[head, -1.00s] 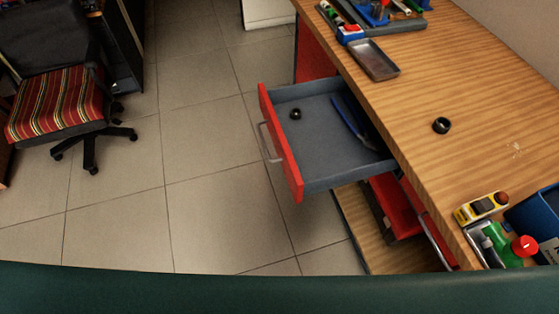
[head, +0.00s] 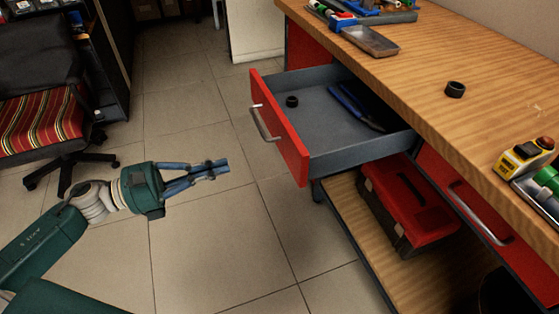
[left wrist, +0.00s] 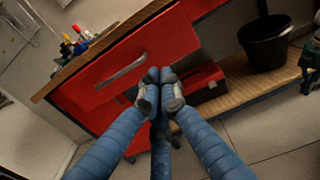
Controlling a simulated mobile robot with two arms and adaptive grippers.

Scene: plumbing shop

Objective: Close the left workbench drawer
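The left workbench drawer (head: 283,128) is pulled well out from the bench in the head view. It has a red front, a metal handle (head: 264,124) and a grey inside. A black ring (head: 292,101) and blue-handled pliers (head: 352,108) lie in it. My left gripper (head: 220,169) is left of the drawer front, apart from the handle. Its blue fingers meet at the tips with nothing between them. In the left wrist view the fingertips (left wrist: 159,84) are together before a red drawer front (left wrist: 155,43) with a handle. My right gripper is not in view.
The right drawer (head: 464,205) looks shut. A red toolbox (head: 407,207) is on the lower shelf (head: 350,215). The bench top (head: 425,75) holds a black ring (head: 455,89), a metal tray (head: 370,41) and tools. A striped chair (head: 38,122) stands left. The floor between is clear.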

